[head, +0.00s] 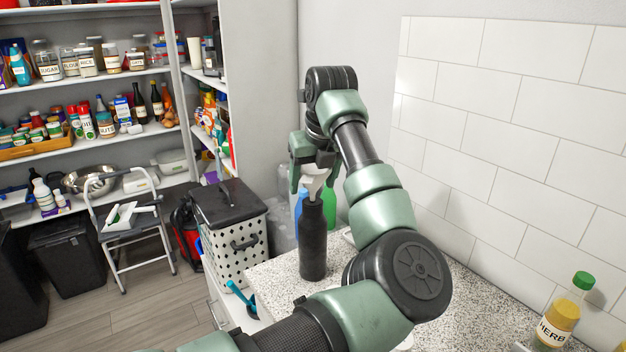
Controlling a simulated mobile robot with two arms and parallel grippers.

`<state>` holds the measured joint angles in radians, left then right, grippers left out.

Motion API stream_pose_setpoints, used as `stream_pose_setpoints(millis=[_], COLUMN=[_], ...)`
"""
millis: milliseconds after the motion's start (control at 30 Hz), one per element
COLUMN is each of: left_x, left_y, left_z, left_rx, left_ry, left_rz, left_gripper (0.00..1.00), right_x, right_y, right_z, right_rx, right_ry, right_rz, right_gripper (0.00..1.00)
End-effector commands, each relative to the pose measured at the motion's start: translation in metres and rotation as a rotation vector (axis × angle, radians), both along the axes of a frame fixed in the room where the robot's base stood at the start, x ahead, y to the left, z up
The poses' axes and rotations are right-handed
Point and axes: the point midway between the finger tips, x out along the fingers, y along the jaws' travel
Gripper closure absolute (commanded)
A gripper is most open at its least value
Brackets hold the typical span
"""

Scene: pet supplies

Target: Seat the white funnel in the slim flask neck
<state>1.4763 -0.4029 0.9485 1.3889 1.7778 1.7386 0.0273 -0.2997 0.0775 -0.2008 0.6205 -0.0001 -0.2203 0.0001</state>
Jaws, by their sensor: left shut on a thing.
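The white funnel (315,174) is in the jaws of my left gripper (308,178), which is shut on it. A slim dark flask (313,240) stands upright on the speckled counter. The funnel is right above the flask's top and its lower end meets the neck in the picture. I cannot tell whether the spout is inside the neck or just in front of or above it. My forearm and wrist come over from the right side of the flask. My right gripper is out of view.
Blue and green bottles (329,207) stand just behind the flask. A herb bottle (560,312) with a green cap is at the right of the counter (275,283). A tiled wall (500,130) bounds the right. A white hamper (232,245) stands left of the counter.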

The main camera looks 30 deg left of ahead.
Motion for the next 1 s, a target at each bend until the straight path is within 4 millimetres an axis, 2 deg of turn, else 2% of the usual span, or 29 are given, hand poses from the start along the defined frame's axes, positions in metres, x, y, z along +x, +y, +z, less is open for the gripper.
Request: stream_pose_setpoints(millis=[1000], left_x=[0.0], left_y=[0.0], left_z=[-0.027], left_rx=[0.0], left_ry=[0.0], left_rz=[0.0], left_gripper=[0.73], right_x=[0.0], right_y=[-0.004], right_z=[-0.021], right_rx=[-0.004], right_ry=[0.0], right_rz=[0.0], right_gripper=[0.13])
